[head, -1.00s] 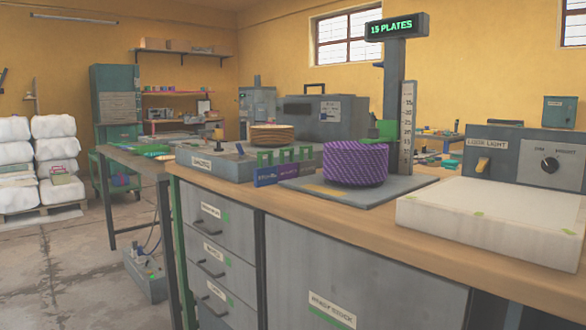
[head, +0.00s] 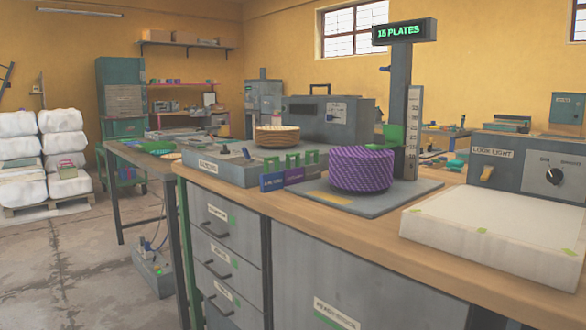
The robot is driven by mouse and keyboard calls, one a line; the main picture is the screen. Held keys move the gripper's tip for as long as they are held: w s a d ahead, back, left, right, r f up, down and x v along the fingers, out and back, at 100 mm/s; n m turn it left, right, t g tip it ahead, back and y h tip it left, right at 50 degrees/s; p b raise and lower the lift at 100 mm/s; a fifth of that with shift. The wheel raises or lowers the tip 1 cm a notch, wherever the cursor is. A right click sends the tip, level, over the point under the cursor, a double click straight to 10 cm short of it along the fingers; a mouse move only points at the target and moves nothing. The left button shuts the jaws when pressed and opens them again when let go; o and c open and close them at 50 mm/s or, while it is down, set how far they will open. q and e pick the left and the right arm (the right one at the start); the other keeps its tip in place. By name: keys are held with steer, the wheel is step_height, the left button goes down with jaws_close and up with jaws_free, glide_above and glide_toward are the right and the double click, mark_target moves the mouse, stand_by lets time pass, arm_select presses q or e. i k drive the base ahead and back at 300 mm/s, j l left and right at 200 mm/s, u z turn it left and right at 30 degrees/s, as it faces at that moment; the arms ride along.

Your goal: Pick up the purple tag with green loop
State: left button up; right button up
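Three tags with green loops stand in a row on the wooden bench, left of the purple plate stack (head: 361,169). The purple tag (head: 294,176) is in the middle, its green loop (head: 292,159) pointing up. A blue tag (head: 272,182) stands on its left, nearer to me. A third tag (head: 314,171) stands on its right, and its colour is hard to tell. Neither of my grippers is in view.
The plate stack sits on a grey base (head: 410,190) with a post and a "15 PLATES" display (head: 405,32). A white light box (head: 490,232) is at right. A grey unit (head: 215,169) carries tan plates (head: 276,135). Floor is open at left.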

mark_target(294, 175)
steer(key=i+j, duration=0.1)
steer(key=j, duration=0.3)
steer(key=i+j, duration=0.1)
steer(key=j, duration=0.3)
steer(key=i+j, duration=0.1)
steer(key=j, duration=0.25)
steer(key=i+j, duration=0.1)
steer(key=j, duration=0.3)
steer(key=j+z, duration=0.3)
steer(key=z, duration=1.25)
